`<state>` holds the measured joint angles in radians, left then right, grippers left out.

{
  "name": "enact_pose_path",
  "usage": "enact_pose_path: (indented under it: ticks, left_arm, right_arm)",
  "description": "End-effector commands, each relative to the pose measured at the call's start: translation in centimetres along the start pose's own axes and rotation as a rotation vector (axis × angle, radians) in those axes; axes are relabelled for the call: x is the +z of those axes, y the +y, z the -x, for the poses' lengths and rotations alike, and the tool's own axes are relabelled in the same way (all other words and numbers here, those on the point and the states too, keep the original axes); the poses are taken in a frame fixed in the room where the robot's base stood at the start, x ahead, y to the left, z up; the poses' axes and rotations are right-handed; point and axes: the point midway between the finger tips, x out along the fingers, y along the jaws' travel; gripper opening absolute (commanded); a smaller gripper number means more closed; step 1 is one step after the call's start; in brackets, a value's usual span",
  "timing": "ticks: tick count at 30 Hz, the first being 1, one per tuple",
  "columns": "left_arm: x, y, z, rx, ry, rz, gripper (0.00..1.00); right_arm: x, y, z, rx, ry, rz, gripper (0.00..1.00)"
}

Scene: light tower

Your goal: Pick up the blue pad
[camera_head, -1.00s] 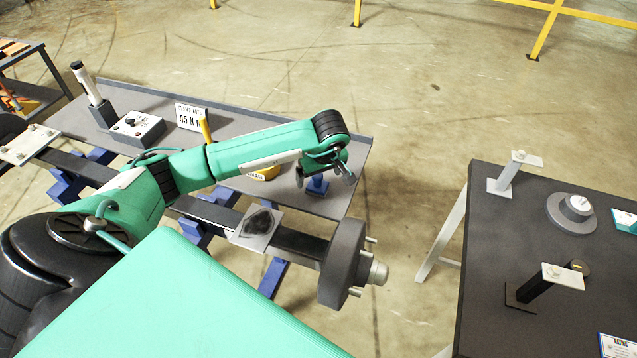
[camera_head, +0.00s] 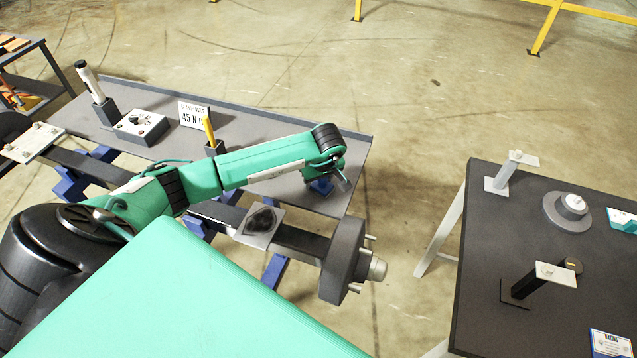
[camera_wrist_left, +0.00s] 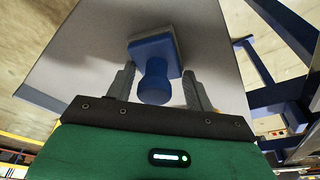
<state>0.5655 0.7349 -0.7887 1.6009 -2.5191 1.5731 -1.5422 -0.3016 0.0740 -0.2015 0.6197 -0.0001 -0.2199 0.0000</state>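The blue pad is a square blue block with a rounded blue knob (camera_wrist_left: 154,84). It rests on the grey bench top (camera_head: 250,127), near its right end. Its base shows in the left wrist view (camera_wrist_left: 154,49), and part of the pad shows in the head view (camera_head: 321,187) below my gripper. My left gripper (camera_head: 341,178) is right over the pad. In the left wrist view the fingers (camera_wrist_left: 160,88) are open, one on each side of the knob, with gaps on both sides. My right gripper is not in view.
A dark bar with a plate (camera_head: 259,226) and a round hub (camera_head: 343,262) runs along the bench's front. A sign (camera_head: 194,114), a yellow-handled tool (camera_head: 209,131) and a grey block (camera_head: 141,127) stand on the bench. A dark table (camera_head: 540,225) is at right; floor lies between.

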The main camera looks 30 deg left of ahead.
Motion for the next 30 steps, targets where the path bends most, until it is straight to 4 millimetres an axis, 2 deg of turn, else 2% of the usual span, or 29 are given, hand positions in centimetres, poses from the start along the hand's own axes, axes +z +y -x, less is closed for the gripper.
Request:
enact_pose_path:
  ticks: [20,26,28,30]
  left_arm:
    - [-0.1,0.0,0.2,0.001,0.001,0.000,0.27]
    - [-0.6,0.1,1.8,0.002,0.003,0.001,0.27]
    - [-0.9,0.1,3.0,0.004,0.004,-0.001,0.27]
    - [-1.4,0.1,4.5,0.006,0.005,0.000,0.23]
  right_arm:
    - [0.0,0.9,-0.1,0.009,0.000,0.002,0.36]
    - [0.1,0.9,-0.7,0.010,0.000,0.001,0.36]
    - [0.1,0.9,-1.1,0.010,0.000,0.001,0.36]
    - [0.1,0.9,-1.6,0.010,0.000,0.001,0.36]
